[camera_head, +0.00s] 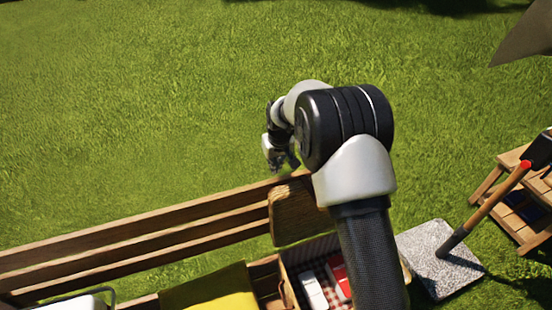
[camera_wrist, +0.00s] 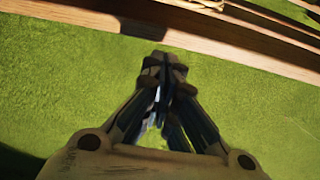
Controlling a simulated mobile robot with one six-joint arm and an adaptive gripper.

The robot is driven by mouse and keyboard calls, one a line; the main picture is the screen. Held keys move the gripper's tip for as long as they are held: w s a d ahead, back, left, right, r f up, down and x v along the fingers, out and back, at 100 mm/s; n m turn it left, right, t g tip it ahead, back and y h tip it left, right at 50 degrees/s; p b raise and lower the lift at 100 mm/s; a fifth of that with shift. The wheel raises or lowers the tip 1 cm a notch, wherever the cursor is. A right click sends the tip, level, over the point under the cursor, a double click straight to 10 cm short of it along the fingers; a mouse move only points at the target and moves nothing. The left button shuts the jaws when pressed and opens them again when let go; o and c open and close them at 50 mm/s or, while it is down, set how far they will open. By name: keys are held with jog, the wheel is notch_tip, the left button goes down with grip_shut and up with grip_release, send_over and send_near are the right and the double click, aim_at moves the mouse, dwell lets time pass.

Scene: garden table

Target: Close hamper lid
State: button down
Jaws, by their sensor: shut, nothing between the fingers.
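The hamper (camera_head: 289,283) stands on the bench at the bottom of the head view, with a checkered lining. Its lid (camera_head: 297,214) is open, standing up against the bench's backrest. Red and white items lie inside; my arm hides the hamper's right part. My gripper (camera_head: 280,166) is beyond the backrest, above and slightly left of the lid's top edge, seemingly apart from it. In the wrist view my gripper (camera_wrist: 163,62) is shut and empty over grass, its tips towards a wooden rail.
The wooden bench backrest (camera_head: 140,240) runs across the lower left. A yellow-green cloth (camera_head: 212,291) lies left of the hamper. A stone slab (camera_head: 437,262) with a long-handled tool (camera_head: 490,205) and a wooden step stand (camera_head: 510,205) are at the right. Open grass lies behind the bench.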

jog(key=shift+s+d+f+b, duration=0.15)
jog(key=shift+s+d+f, duration=0.05)
jog(key=shift+s, duration=0.35)
jog(key=shift+s+d+f+b, duration=0.15)
jog(key=shift+s+d+f, duration=0.1)
jog(key=shift+s, duration=0.25)
jog(key=shift+s+d+f+b, duration=0.15)
jog(key=shift+s+d, duration=0.05)
jog(key=shift+s, duration=0.35)
